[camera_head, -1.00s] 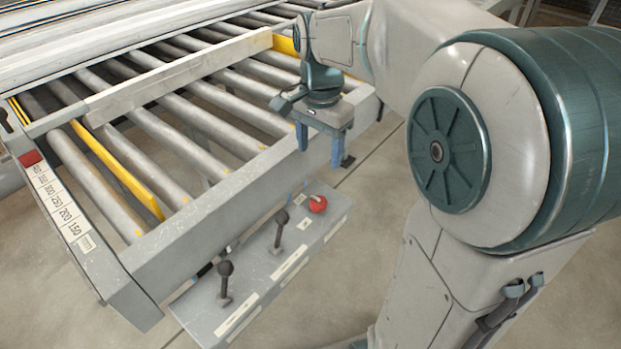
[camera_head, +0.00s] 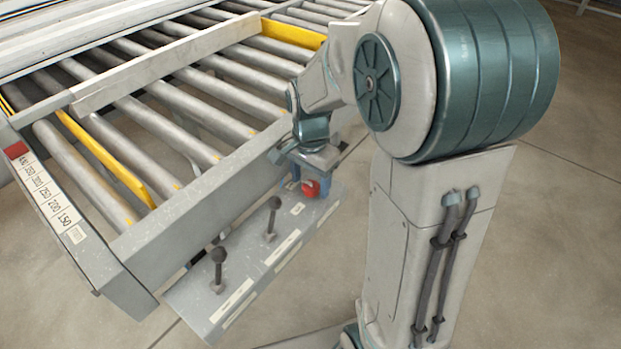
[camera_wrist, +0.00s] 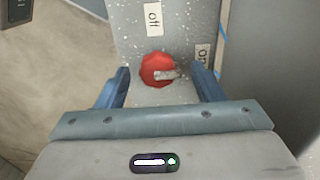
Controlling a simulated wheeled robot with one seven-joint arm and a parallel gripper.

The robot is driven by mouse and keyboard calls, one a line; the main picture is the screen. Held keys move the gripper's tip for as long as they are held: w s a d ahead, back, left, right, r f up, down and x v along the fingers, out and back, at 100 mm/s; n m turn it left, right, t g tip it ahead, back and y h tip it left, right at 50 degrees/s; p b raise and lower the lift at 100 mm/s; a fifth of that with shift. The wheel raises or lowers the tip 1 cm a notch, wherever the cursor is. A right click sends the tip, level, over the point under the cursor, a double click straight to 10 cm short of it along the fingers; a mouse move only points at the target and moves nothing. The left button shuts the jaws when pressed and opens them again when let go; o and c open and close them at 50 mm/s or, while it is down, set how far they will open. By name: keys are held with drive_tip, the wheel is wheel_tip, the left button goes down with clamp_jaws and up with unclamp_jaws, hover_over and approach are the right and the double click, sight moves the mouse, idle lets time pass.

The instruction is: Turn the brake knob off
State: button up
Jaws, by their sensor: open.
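The red brake knob (camera_wrist: 152,68) sits on the grey panel in the wrist view, and it also shows in the head view (camera_head: 311,188). Its pale pointer mark points right, towards the "on" label (camera_wrist: 203,58). The "off" label (camera_wrist: 154,17) is above the knob in that view. My gripper (camera_wrist: 161,78) is open, with one blue finger on each side of the knob. Gaps show between the fingers and the knob, and I see no clear contact.
The grey control box (camera_head: 240,275) carries two dark ball-topped levers, a nearer one (camera_head: 218,268) and a farther one (camera_head: 272,218), left of the knob. The roller bench frame (camera_head: 190,215) runs close behind the box. Open floor (camera_head: 560,200) lies to the right.

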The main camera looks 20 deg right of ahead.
drive_tip(key=c, duration=1)
drive_tip(key=shift+o, duration=0.2)
drive_tip(key=shift+n, duration=0.3)
drive_tip(key=n, duration=0.9)
drive_tip(key=shift+s, duration=0.1)
drive_tip(key=n, duration=0.4)
drive_tip(key=shift+r, duration=0.1)
drive_tip(key=shift+n, duration=2.1)
